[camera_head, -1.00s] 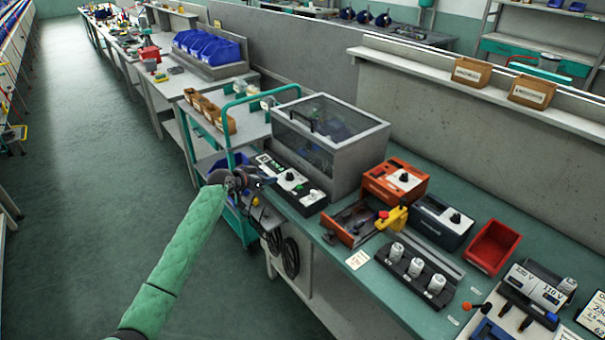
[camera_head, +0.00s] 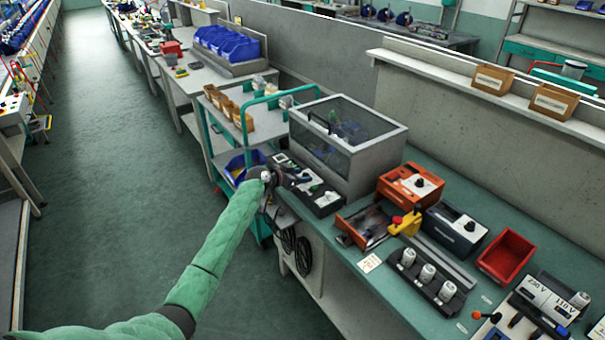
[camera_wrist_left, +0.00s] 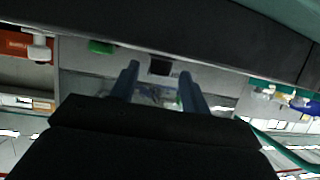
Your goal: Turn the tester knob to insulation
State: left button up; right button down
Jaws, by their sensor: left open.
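A long black tester (camera_head: 322,203) with a pale top panel, a green part and a dark knob (camera_head: 318,188) lies at the bench's left end, in front of a grey cabinet. I cannot read the knob's setting. My left gripper (camera_head: 275,178) is at the tester's left end, partly hidden by its own wrist. In the left wrist view my left gripper (camera_wrist_left: 159,82) has its two blue-grey fingers apart with nothing held. Beyond them are a pale surface, a green patch (camera_wrist_left: 101,47) and a dark square (camera_wrist_left: 160,66). My right gripper is out of view.
The grey cabinet (camera_head: 375,165) with a clear lid stands right behind the tester. A teal trolley (camera_head: 262,130) is at the bench's left end. The floor at left is clear.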

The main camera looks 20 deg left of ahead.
pick_arm(q)
jog(key=shift+w+d+f, duration=0.2)
jog(key=shift+w+d, duration=0.1)
jog(key=shift+w, duration=0.1)
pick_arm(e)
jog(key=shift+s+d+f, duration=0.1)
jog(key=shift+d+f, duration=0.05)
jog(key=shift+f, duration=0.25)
pick_arm(q)
jog(key=c, duration=1)
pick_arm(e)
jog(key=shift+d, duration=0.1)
pick_arm(q)
jog(key=shift+f, duration=0.1)
